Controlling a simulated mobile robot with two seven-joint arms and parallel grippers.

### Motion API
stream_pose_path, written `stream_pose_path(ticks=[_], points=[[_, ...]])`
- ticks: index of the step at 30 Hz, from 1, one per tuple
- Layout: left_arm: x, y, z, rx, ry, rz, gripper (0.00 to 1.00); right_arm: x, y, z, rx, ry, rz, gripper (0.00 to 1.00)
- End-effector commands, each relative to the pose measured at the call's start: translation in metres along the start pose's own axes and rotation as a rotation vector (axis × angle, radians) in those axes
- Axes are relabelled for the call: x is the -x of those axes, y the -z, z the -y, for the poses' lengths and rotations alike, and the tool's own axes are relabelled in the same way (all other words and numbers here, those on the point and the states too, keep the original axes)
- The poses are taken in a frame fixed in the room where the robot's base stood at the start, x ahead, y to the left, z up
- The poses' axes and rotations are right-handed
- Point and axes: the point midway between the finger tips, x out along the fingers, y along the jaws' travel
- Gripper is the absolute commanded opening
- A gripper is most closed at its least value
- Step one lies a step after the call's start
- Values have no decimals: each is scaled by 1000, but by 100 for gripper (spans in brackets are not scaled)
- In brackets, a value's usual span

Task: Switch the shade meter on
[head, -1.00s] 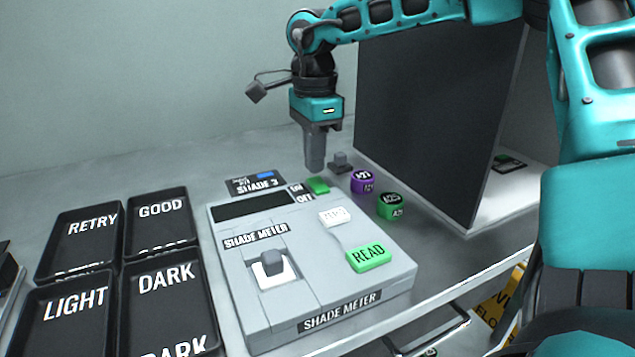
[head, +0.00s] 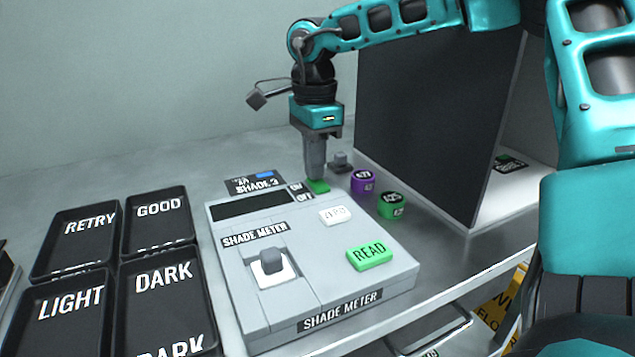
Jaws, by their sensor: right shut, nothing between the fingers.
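The grey shade meter (head: 230,280) stands on the table with a dark, blank display (head: 250,206). Its green on/off switch (head: 319,187) is at the back right corner, beside the ON and OFF labels (head: 301,191). My right gripper (head: 316,178) points straight down with shut, empty fingers. Its tips are at the green switch and cover part of it; I cannot tell whether they touch. A white ZERO button (head: 334,215) and a green READ button (head: 369,256) are on the meter's right side. My left gripper is not in view.
Black trays marked RETRY (head: 88,252), GOOD (head: 158,236), LIGHT (head: 66,325) and DARK (head: 163,300) lie left of the meter. Purple (head: 363,182) and green (head: 391,206) spools and a small grey block (head: 341,162) stand right of the switch. A tall dark panel (head: 430,120) rises behind them.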

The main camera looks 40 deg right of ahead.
Motion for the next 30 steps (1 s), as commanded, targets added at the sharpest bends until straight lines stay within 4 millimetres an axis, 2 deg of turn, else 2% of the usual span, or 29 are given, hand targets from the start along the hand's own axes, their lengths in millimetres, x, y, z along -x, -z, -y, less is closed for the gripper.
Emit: stream_pose_path(ticks=[6,11,30], points=[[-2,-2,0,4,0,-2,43,-4,0,0,0,-2,-1,0],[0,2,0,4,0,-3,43,0,0,0,0,-2,0,0],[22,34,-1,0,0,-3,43,51,0,0,0,0,-1,0]])
